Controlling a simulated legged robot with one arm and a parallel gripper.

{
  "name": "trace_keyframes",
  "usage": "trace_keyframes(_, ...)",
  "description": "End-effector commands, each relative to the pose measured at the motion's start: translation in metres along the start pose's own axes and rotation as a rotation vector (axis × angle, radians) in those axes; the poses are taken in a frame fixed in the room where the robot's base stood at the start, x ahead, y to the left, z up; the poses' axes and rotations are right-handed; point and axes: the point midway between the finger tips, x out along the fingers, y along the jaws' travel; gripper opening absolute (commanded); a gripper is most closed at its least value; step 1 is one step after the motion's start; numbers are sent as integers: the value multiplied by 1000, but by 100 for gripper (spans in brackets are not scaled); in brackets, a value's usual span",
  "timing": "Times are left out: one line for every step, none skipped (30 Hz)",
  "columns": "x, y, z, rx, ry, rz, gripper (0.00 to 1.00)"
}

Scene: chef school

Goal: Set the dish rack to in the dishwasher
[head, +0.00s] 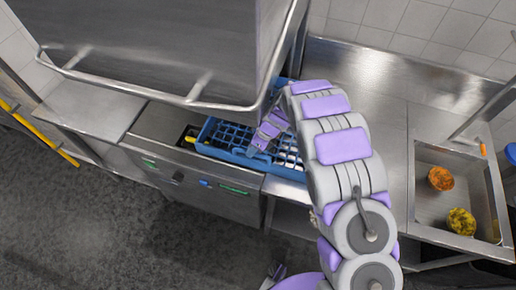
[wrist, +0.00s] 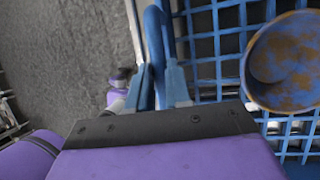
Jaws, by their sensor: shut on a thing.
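The blue dish rack (head: 228,152) lies at the opening of the dishwasher (head: 160,145), under its raised steel hood (head: 160,40). Its left part is beneath the hood and its right part reaches onto the steel counter. My gripper (head: 262,138) is at the rack's front side. In the wrist view, my gripper (wrist: 160,88) has its fingers closed on the blue rim of the rack (wrist: 157,35). The rack's grid floor fills the right side there. A blue bowl with brown stains (wrist: 286,62) sits in the rack. My arm hides part of the rack's right end.
A steel counter (head: 385,95) extends right to a sink (head: 427,208) holding an orange and a yellow dirty item. Another steel surface (head: 90,105) is left of the dishwasher. The hood's handle bar (head: 150,93) hangs close over the rack. The dark floor in front is clear.

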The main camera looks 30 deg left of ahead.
Motion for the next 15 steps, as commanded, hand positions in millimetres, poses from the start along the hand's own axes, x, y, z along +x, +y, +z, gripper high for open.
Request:
trace_keyframes(-2, -3, 2, 0, -3, -8, 0)
trace_keyframes(-1, -3, 2, 0, -3, -8, 0)
trace_keyframes(-1, -3, 2, 0, -3, -8, 0)
trace_keyframes(-1, -3, 2, 0, -3, -8, 0)
trace_keyframes(-1, -3, 2, 0, -3, -8, 0)
trace_keyframes(-1, -3, 2, 0, -3, -8, 0)
trace_keyframes(-1, -3, 1, 0, -3, -8, 0)
trace_keyframes(-1, -3, 1, 0, -3, -8, 0)
trace_keyframes(-1, -3, 1, 0, -3, -8, 0)
trace_keyframes(-1, -3, 1, 0, -3, -8, 0)
trace_keyframes(-2, -3, 1, 0, -3, -9, 21)
trace_keyframes(-2, -3, 1, 1, -3, -8, 24)
trace_keyframes(-1, -3, 1, 0, -3, -8, 27)
trace_keyframes(-1, -3, 1, 1, -3, -8, 30)
trace_keyframes(-1, -2, 1, 0, -2, -7, 34)
